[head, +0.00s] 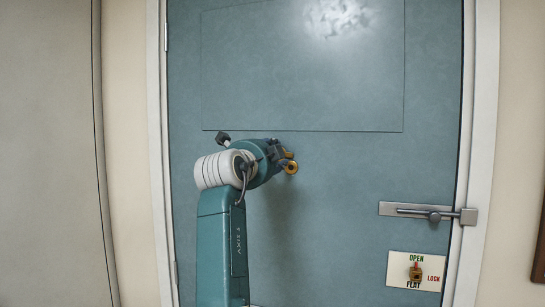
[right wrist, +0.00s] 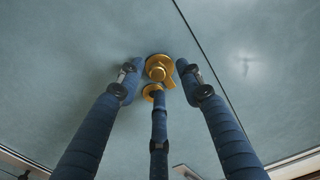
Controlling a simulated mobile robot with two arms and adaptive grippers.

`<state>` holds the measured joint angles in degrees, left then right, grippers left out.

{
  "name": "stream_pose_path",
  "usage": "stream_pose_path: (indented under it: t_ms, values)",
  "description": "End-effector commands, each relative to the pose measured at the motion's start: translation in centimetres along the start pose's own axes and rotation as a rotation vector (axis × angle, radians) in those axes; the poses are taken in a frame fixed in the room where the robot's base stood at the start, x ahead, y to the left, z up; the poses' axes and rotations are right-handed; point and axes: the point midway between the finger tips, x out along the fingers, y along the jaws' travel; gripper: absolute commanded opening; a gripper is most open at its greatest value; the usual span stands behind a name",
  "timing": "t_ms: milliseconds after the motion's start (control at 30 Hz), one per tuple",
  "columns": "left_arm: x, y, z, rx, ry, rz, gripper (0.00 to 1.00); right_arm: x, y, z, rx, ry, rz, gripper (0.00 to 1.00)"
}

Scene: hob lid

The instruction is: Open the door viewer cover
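The brass door viewer (head: 291,167) is on the blue-grey door, right at the end of my right arm in the head view. In the right wrist view, a round brass piece with a raised centre (right wrist: 159,68) overlaps a second brass ring (right wrist: 149,93). I cannot tell whether the cover lies over the lens. My right gripper (right wrist: 158,76) has its fingers spread around the brass parts, two at the sides and one below. The lower fingertip is close to the ring; contact is unclear. In the head view my arm hides most of this gripper. My left gripper is not in view.
A sliding bolt (head: 430,213) is mounted at the door's right edge. Below it is a plate (head: 433,263) marked OPEN, LOCK and FLAT with a small brass knob. A thin panel outline crosses the upper door (head: 300,75).

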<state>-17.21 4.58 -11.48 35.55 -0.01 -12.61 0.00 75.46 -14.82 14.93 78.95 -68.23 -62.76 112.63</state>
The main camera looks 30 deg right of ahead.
Motion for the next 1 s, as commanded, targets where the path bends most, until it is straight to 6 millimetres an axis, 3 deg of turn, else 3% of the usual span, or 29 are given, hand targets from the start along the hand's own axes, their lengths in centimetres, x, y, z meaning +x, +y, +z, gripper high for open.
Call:
stream_pose_path:
  t_ms: [267,700,1000]
  values:
    - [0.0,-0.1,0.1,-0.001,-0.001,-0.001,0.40,0.0,-1.4,0.2,0.001,-0.002,-0.003,0.36]
    - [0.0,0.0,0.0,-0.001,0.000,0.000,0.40,0.0,-9.0,0.9,0.001,0.000,-0.001,0.36]
    - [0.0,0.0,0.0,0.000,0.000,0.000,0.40,0.0,-10.0,1.1,0.001,0.001,0.000,0.36]
